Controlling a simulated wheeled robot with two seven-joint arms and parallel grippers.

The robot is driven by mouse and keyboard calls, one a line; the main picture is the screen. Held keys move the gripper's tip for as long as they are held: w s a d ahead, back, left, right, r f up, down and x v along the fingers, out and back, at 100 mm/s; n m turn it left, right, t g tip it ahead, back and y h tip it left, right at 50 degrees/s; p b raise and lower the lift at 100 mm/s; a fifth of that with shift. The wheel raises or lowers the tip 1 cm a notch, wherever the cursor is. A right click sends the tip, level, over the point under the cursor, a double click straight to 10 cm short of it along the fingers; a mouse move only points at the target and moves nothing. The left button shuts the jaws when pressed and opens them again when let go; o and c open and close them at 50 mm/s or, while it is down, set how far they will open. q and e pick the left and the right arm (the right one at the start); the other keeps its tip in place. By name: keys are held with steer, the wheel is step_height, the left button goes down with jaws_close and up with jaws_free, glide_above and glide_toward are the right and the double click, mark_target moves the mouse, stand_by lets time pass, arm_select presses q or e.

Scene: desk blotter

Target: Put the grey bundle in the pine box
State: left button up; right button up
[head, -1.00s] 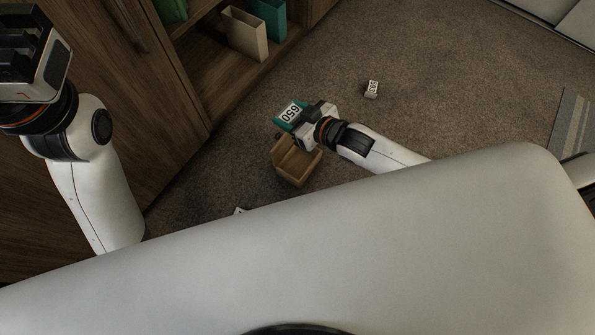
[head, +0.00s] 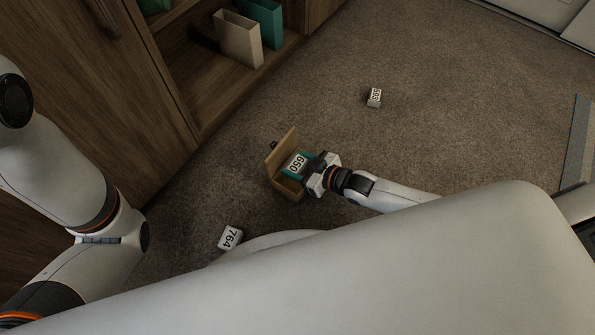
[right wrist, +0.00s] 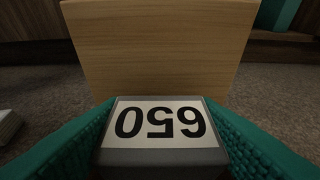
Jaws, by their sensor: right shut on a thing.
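The grey bundle (right wrist: 160,157), a dark grey block with a white label reading 650, is between the teal fingers of my right gripper (head: 298,164). The gripper is shut on it. In the head view the bundle's label (head: 297,163) shows over the opening of the pine box (head: 287,189). The box stands on the carpet with its lid (head: 281,152) raised. In the right wrist view the lid (right wrist: 160,45) stands upright just behind the bundle. The box floor is hidden, so I cannot tell whether the bundle touches it. My left gripper is out of view.
A white block labelled 764 (head: 230,238) lies on the carpet left of my body. Another small labelled block (head: 374,97) lies farther off. A wooden cabinet (head: 165,90) with a cream file holder (head: 239,40) and a teal one (head: 262,22) stands at left. Carpet right of the box is clear.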

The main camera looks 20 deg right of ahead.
mark_target(298, 171)
step_height(298, 171, down, 3)
steer(key=shift+r+b, duration=0.1)
steer(key=shift+b, duration=0.7)
steer(key=shift+r, duration=0.1)
steer(key=shift+f, duration=0.6)
steer(key=o, duration=0.8)
steer(key=shift+o, duration=0.2)
